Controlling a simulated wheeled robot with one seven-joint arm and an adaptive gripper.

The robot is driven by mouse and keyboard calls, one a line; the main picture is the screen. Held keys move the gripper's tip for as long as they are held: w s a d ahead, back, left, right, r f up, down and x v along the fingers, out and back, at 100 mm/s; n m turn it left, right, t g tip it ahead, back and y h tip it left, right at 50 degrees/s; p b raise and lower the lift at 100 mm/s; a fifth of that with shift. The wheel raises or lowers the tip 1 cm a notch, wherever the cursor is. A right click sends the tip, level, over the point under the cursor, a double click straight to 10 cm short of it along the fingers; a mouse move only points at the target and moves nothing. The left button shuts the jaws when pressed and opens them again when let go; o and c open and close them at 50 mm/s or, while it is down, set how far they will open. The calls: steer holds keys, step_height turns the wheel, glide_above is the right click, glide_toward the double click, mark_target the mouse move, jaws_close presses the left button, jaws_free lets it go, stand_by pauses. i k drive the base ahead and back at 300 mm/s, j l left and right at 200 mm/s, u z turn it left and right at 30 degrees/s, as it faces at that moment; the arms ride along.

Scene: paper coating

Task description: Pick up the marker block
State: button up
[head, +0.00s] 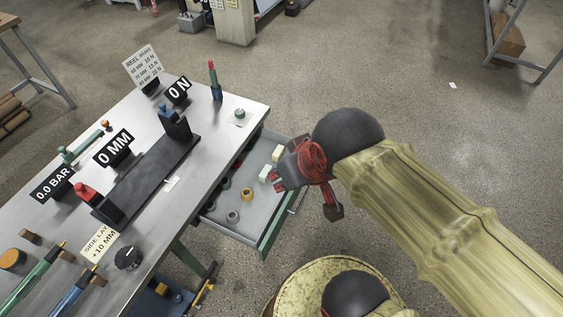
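My gripper (308,198), dark with red parts, hangs over the right side of an open drawer (225,226) below the table. Its two fingers look spread apart, with nothing seen between them. Two small pale blocks lie in the drawer: a cream one (265,174) just left of the gripper, and another (278,154) a little farther back. I cannot tell which of them, if either, is the marker block. The gripper may hide part of the drawer's right side.
The metal table (215,135) bears signs, a dark rail (150,180), a red-topped post (214,82) and a black knob (129,257). A round yellowish surface (285,300) is at the bottom. The floor right of the table is open.

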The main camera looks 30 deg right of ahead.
mark_target(279, 152)
steer(key=k+l+u, duration=0.2)
steer(key=k+l, duration=0.95)
steer(key=l, duration=0.15)
